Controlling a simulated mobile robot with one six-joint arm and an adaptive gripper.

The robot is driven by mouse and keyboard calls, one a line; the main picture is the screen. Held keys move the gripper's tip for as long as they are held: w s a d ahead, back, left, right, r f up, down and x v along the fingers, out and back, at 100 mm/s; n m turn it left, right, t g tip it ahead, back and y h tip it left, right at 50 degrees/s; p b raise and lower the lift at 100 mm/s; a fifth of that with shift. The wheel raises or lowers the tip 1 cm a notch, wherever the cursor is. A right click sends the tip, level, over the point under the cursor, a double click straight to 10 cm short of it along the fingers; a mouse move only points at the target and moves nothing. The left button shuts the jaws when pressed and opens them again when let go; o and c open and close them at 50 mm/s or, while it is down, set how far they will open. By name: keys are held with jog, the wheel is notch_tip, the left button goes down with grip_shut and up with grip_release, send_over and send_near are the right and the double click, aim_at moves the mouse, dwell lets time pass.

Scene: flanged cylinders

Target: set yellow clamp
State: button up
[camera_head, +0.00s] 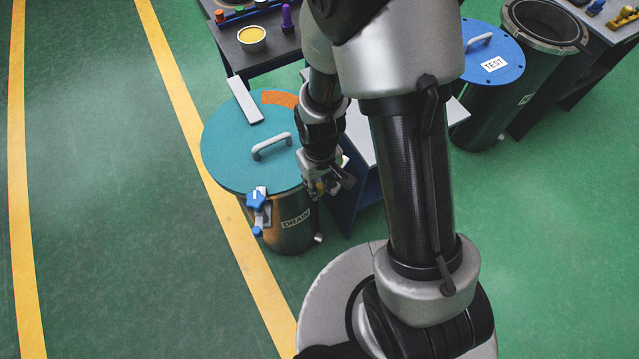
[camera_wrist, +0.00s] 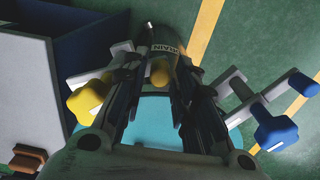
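The yellow clamp shows in the wrist view as a large yellow knob (camera_wrist: 88,101) left of my fingers and a small yellow knob (camera_wrist: 159,72) between them. My gripper (camera_wrist: 160,60) has its fingers apart around the small knob; contact is not clear. In the head view my gripper (camera_head: 322,187) is at the right front rim of the DRAIN cylinder (camera_head: 285,230), where it hides most of the clamp. The cylinder has a teal lid (camera_head: 232,155) with a grey handle. A blue clamp (camera_head: 260,205) sits on its front left rim.
A dark table (camera_head: 235,62) with a yellow-filled bowl (camera_head: 252,38) and several small parts stands behind. A dark blue stand (camera_head: 350,205) is close right of my gripper. The TEST cylinder (camera_head: 490,60) has a blue lid. Green floor is free at left.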

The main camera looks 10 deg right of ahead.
grip_shut()
dwell(0.3)
dwell(0.4)
